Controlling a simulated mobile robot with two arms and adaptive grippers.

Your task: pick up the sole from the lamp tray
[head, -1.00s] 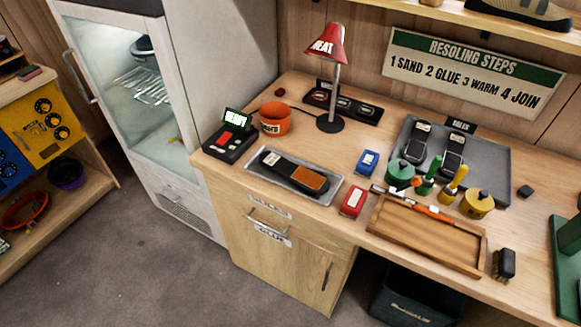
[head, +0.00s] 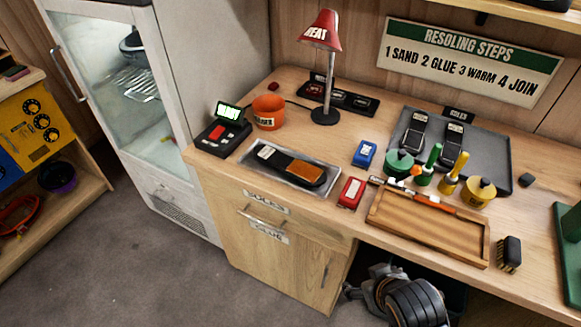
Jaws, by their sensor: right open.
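The sole (head: 277,160), black with an orange-brown patch toward its right end and a pale label at its left end, lies flat in the silver lamp tray (head: 333,178). The tray sits near the bench's front edge, in front of the red lamp (head: 322,28). My right gripper (head: 360,291) is in the head view at the bottom, below the bench top and in front of the open space under it. It is open, apart from the sole, and partly cut off by the picture's edge. My left gripper is not in view.
A box with a green screen (head: 223,132) and an orange pot (head: 268,111) stand left of and behind the tray. A red block (head: 351,192) and a blue block (head: 364,153) stand to its right. A wooden tray (head: 425,232) and a grey tray with two more soles (head: 487,160) are farther right.

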